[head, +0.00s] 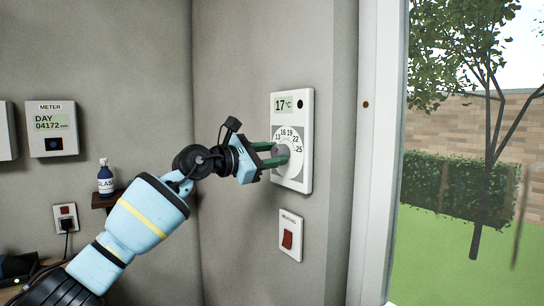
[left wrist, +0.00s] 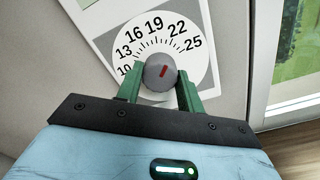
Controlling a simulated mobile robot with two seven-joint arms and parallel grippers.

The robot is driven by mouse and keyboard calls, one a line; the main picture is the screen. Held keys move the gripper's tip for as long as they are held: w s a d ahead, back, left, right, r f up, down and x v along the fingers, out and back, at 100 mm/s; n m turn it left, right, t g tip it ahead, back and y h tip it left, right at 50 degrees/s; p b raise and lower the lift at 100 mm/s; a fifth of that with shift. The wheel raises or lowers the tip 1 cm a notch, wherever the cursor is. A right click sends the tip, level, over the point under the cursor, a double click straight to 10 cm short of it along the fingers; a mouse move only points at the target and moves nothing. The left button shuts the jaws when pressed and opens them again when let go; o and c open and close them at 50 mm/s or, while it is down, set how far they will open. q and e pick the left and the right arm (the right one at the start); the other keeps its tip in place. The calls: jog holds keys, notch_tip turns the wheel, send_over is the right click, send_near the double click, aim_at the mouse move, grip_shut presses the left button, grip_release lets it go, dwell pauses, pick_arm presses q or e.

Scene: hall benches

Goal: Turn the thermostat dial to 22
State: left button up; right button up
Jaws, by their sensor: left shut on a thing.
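The white thermostat (head: 306,140) hangs on the wall near the corner; its display reads 17°C. Its round dial face with numbers from 10 to 25 shows in the left wrist view (left wrist: 140,51). The grey knob (left wrist: 156,84) has a red mark that points up and slightly right, around 19 to 22; I cannot tell the exact number. My left gripper (head: 277,154) reaches the dial from the left. Its green fingers are shut on the knob, one on each side, in the left wrist view (left wrist: 159,88). My right gripper is not in view.
A switch plate with a red rocker (head: 290,238) is below the thermostat. A window (head: 470,150) is to the right. A meter (head: 53,130), a labelled bottle (head: 105,178) on a small shelf and a socket (head: 66,218) are on the left wall.

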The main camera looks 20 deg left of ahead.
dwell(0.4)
pick_arm(q)
jog(key=o, duration=1)
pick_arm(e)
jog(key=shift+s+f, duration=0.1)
pick_arm(q)
jog(key=v, duration=0.8)
jog(key=shift+b, duration=0.3)
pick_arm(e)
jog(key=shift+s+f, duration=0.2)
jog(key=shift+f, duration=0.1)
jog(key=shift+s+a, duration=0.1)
